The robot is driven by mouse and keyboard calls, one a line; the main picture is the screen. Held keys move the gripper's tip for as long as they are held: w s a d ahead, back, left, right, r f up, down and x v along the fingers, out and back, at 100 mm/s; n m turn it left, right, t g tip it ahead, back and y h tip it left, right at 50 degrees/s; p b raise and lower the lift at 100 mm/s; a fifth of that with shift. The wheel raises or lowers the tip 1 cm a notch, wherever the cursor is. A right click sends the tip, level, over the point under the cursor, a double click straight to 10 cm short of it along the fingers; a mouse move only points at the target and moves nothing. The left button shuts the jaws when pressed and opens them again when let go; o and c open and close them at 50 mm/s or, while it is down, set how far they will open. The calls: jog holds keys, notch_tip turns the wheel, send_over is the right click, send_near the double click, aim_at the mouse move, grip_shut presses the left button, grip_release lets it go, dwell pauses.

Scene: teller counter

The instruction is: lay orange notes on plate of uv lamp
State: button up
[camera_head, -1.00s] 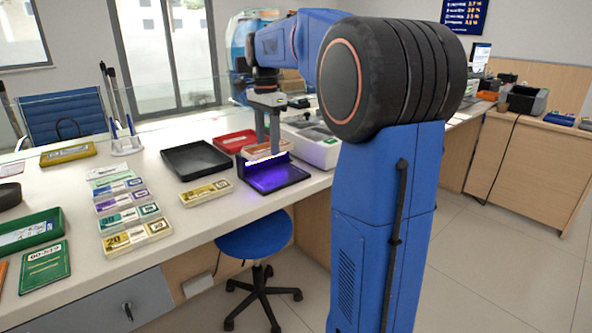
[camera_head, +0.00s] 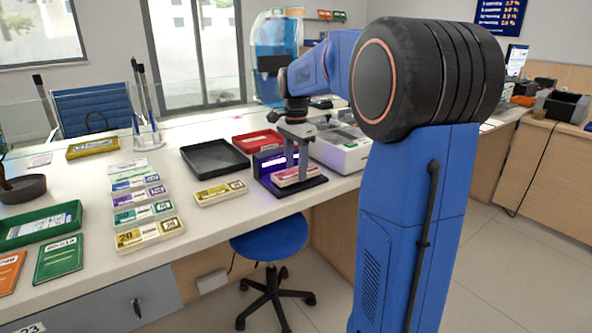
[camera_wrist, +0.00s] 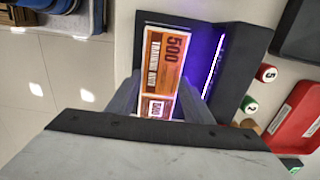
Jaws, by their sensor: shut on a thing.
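The orange notes (camera_wrist: 165,60) are a banded bundle marked 500, seen from above in the wrist view. In the head view the bundle (camera_head: 290,178) is at the plate of the UV lamp. My gripper (camera_wrist: 166,92) is shut on the bundle, with one finger on each side. The UV lamp (camera_head: 268,163) is a dark upright housing with a glowing violet tube. Its black plate (camera_head: 312,185) lies under the bundle; whether the bundle touches it I cannot tell. In the wrist view the lamp's violet tube (camera_wrist: 213,65) glows right of the bundle.
A black tray (camera_head: 214,157) and a red tray (camera_head: 257,141) stand left of and behind the lamp. A yellow bundle (camera_head: 220,193) lies to the left, near a row of several coloured bundles. A white machine (camera_head: 342,150) stands close on the right. A blue stool (camera_head: 270,240) is below the counter edge.

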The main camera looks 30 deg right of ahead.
aim_at(296, 172)
jog(key=shift+f, duration=0.4)
jog(key=shift+f, duration=0.1)
jog(key=o, duration=1.1)
notch_tip(296, 172, up, 12)
jog(key=s+a+f+n+t, duration=0.1)
jog(key=s+a+f+n, duration=0.4)
jog(key=s, duration=0.5)
jog(key=s+a+f+n+t, duration=0.2)
jog(key=s+a+f+n, duration=0.3)
jog(key=s, duration=0.5)
jog(key=s+a+f+n+t, duration=0.1)
jog(key=s+a+f+n, duration=0.5)
jog(key=s+f, duration=0.3)
jog(key=shift+s+n+t, duration=0.4)
jog(key=shift+s+n, duration=0.2)
jog(key=shift+n, duration=0.2)
